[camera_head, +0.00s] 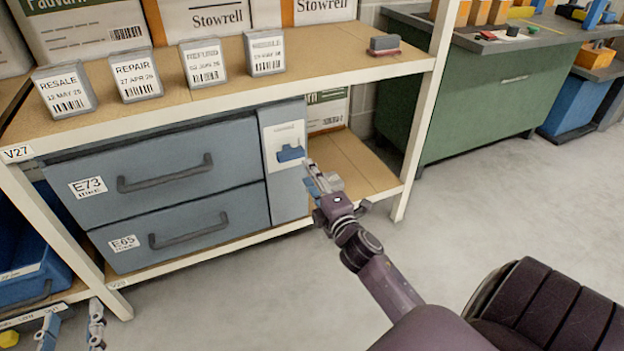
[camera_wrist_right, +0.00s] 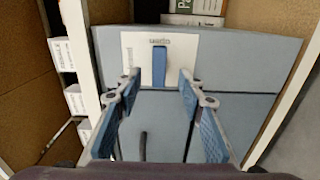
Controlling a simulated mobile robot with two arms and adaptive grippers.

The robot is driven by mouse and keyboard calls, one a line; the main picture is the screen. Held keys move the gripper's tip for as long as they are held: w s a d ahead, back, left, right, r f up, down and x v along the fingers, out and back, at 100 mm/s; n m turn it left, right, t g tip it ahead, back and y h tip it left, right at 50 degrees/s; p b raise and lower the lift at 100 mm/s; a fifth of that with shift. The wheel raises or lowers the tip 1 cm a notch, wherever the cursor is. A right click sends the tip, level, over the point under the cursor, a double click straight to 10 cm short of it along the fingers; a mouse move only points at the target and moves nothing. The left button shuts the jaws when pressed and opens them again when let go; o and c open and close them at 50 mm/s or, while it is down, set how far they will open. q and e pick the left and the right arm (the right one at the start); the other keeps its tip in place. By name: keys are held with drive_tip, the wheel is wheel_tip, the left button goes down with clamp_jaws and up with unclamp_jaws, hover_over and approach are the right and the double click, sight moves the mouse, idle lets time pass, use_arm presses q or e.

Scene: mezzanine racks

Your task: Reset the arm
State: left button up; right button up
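My right gripper (camera_head: 318,180) reaches from the lower right to the front of the grey-blue drawer cabinet (camera_head: 287,195). It points at a white card (camera_head: 283,135) with a blue shape on it; I cannot tell whether the shape is printed or solid. In the right wrist view, its blue-padded fingers (camera_wrist_right: 159,80) are spread apart with nothing between them. The blue shape (camera_wrist_right: 159,66) lies beyond the gap. My left gripper (camera_head: 72,325) shows at the bottom left edge, its two fingers apart and nothing visible between them.
The cabinet has drawers E73 (camera_head: 165,172) and E65 (camera_head: 185,235) with dark handles, in a white-posted rack. Small labelled boxes (camera_head: 136,78) stand on the shelf above. A blue bin (camera_head: 30,265) sits at lower left. A green workbench (camera_head: 465,100) stands behind.

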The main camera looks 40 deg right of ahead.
drive_tip(key=shift+s+a, duration=0.15)
drive_tip(key=shift+s, duration=0.5)
